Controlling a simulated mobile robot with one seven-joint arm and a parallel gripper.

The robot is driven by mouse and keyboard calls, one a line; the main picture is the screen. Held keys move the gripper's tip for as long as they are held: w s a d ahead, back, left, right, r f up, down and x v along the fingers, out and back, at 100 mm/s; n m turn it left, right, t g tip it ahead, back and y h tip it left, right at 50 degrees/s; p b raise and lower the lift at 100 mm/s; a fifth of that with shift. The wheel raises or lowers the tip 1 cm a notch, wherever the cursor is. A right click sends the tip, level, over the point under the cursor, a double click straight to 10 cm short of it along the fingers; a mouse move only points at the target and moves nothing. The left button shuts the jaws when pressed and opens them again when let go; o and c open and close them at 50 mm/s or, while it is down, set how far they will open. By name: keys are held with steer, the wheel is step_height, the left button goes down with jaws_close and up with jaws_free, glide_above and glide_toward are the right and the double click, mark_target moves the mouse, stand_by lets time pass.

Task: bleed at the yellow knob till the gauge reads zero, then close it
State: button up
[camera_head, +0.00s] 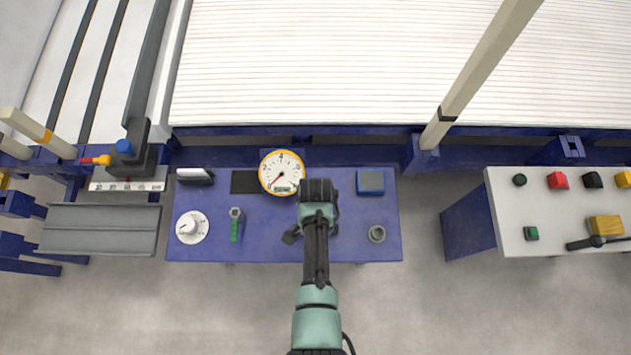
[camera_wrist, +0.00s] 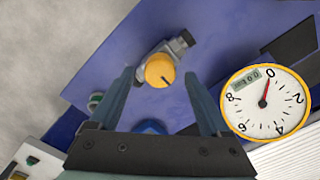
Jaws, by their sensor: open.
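The yellow knob (camera_wrist: 160,70) shows in the wrist view as a round cap with a dark mark, on a grey fitting with a dark end. My gripper (camera_wrist: 158,77) is open; its fingers appear on either side of the knob, with gaps on both sides. In the head view my gripper (camera_head: 318,190) is above the blue panel and hides the knob. The gauge (camera_head: 282,172) has a white dial and yellow rim, just left of my gripper. In the wrist view the gauge's (camera_wrist: 263,102) red needle points at or very near 0; the small display is hard to read.
The blue panel (camera_head: 265,245) also holds a white dial (camera_head: 192,227), a green-marked part (camera_head: 236,225), a blue square block (camera_head: 370,181) and a grey ring (camera_head: 377,233). A white control box (camera_head: 555,205) with coloured buttons stands at the right. Bare floor lies between it and the panel.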

step_height(320, 180, up, 11)
steer(key=p, duration=0.2)
steer(key=shift+r, duration=0.15)
stand_by(0.4)
